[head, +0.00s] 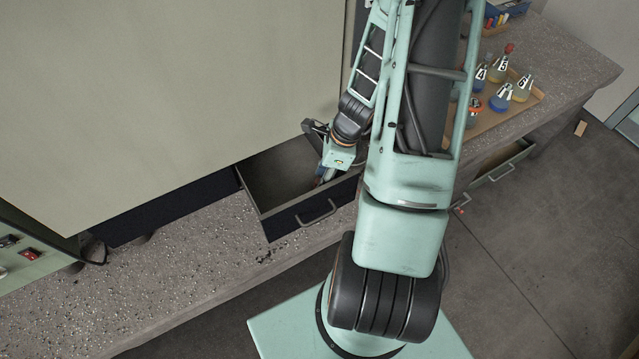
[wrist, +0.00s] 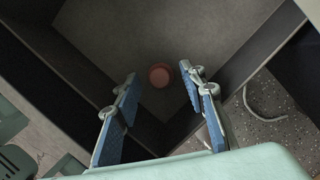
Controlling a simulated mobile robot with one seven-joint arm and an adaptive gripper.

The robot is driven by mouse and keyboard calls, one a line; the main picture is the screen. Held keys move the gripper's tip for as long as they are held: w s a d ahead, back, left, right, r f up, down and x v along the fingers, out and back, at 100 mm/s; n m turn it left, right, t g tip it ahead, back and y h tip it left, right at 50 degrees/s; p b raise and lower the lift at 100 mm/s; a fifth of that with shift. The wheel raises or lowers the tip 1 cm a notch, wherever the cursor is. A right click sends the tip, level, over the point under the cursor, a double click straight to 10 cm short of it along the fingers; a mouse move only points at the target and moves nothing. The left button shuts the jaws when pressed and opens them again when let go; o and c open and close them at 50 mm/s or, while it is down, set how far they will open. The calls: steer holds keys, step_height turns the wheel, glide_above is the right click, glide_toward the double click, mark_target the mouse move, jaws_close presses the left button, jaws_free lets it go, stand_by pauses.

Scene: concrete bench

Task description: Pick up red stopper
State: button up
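The red stopper (wrist: 160,76) shows in the wrist view as a dull red disc on the floor of an open drawer (wrist: 85,72). It lies beyond and between my fingertips, in the drawer's shadow. My gripper (wrist: 158,75) is open and empty, its two blue-padded fingers spread on either side of the stopper in the picture. I see no contact with it. In the head view my gripper (head: 324,174) is over the right part of the dark open drawer (head: 304,218). The stopper cannot be made out there.
The drawer walls stand close around my fingers. A large pale cabinet panel (head: 170,90) is at the left. Several flasks with coloured contents stand on a wooden tray (head: 538,97) on the speckled bench (head: 548,55). Another drawer (head: 503,170) is open at the right.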

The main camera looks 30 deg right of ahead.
steer(key=shift+a+f, duration=0.1)
steer(key=shift+f, duration=0.15)
steer(key=c, duration=0.9)
